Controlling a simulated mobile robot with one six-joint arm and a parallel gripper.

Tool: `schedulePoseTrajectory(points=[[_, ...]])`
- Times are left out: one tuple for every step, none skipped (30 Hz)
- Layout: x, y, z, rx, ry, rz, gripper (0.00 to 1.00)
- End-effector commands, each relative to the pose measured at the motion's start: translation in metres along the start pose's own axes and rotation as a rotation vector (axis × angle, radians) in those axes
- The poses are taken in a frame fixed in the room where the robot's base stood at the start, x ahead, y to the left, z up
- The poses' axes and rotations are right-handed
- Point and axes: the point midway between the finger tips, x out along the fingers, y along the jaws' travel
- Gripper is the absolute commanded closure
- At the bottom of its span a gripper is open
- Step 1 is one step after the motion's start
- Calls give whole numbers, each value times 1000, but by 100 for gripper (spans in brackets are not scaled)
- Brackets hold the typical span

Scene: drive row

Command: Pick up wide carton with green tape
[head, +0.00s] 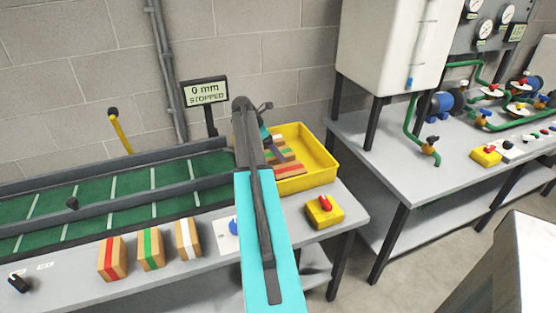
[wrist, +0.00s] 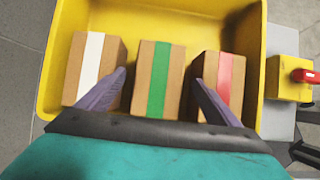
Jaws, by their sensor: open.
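A carton with green tape (wrist: 157,80) lies in the yellow bin (wrist: 49,75), between a carton with white tape (wrist: 90,68) and a carton with red tape (wrist: 225,78). My gripper (wrist: 160,77) is open above the bin, its fingers on either side of the green-taped carton in the picture. I cannot tell whether they touch anything. In the head view my arm partly hides the bin (head: 318,150). Another carton with green tape (head: 151,249) stands on the bench, between red-taped (head: 112,259) and white-taped (head: 188,239) cartons. Which green-taped one is wide is not clear.
A green conveyor (head: 85,207) runs left along the bench, with a display (head: 205,92) reading "0 mm STOPPED". A second bench (head: 375,150) with pipes and gauges stands farther right.

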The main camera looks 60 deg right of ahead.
Motion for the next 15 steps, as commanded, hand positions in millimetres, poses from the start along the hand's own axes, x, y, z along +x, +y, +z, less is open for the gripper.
schedulePoseTrajectory(points=[[7, 0, 0, 0, 0, -2, 14], [11, 0, 0, -1, 1, -2, 14], [14, 0, 0, 0, 1, -2, 14], [17, 0, 0, 0, 0, -1, 14], [19, 0, 0, 0, 0, -1, 14], [21, 0, 0, 0, 0, 0, 14], [22, 0, 0, 0, 0, 0, 14], [23, 0, 0, 0, 0, 0, 14], [23, 0, 0, 0, 0, 0, 14], [24, 0, 0, 0, 0, 0, 14], [24, 0, 0, 0, 0, 0, 14], [23, 0, -1, 0, 0, 0, 14], [23, 0, -1, -1, 0, 0, 14], [23, 0, -1, -1, 0, 0, 14], [23, 0, -1, -1, 0, 0, 14]])
